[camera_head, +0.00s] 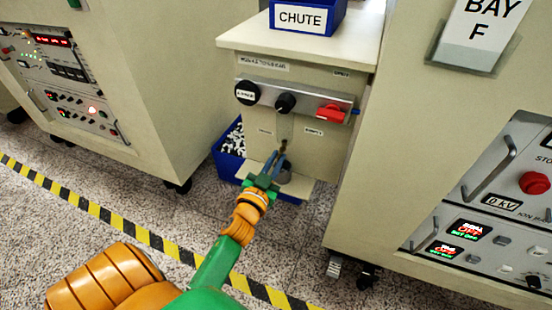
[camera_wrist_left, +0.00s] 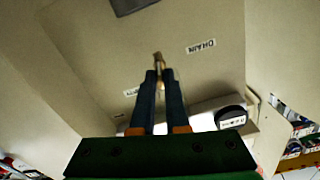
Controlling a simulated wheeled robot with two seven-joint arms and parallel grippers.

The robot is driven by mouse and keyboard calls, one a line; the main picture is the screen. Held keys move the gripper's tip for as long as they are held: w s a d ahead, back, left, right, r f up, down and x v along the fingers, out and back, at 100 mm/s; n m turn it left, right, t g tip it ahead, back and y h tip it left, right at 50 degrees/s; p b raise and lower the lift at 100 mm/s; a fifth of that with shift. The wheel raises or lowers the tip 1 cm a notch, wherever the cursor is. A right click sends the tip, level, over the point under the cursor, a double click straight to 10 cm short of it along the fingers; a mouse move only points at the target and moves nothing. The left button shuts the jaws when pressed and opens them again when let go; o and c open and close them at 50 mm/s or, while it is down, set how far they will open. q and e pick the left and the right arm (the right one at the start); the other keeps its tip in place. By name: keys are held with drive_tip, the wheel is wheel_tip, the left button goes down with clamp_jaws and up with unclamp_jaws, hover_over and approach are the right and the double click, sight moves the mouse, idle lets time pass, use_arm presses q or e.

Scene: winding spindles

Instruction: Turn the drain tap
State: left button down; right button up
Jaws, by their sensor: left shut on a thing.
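The drain tap (camera_wrist_left: 158,60) shows as a small brass-coloured piece between my left fingertips in the left wrist view, on the beige front panel near an upside-down DRAIN label (camera_wrist_left: 200,46). My left gripper (camera_head: 283,157) reaches the lower front of the beige cabinet in the head view. Its blue fingers (camera_wrist_left: 159,78) are close together and shut on the tap. The fingers hide most of the tap, so its turned angle cannot be told. My right gripper is not in view.
Above the gripper, a metal strip (camera_head: 263,94) carries black knobs and a red handle (camera_head: 331,113). A blue bin (camera_head: 228,162) with white pieces stands at the cabinet's lower left. Large cabinets flank both sides. A blue CHUTE box (camera_head: 306,17) sits on top.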

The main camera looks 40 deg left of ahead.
use_arm(q)
drive_tip(key=m, duration=0.3)
drive_tip(key=shift+d+m+p, duration=0.1)
drive_tip(key=shift+m+p, duration=0.2)
drive_tip(key=shift+m, duration=0.1)
drive_tip(key=shift+f+m, duration=0.15)
drive_tip(key=shift+m, duration=2.7)
drive_tip(key=shift+f+m, duration=0.1)
drive_tip(key=shift+m, duration=2.75)
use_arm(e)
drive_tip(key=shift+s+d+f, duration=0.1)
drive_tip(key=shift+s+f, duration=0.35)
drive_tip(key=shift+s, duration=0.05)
use_arm(q)
drive_tip(key=c, duration=0.9)
unclamp_jaws()
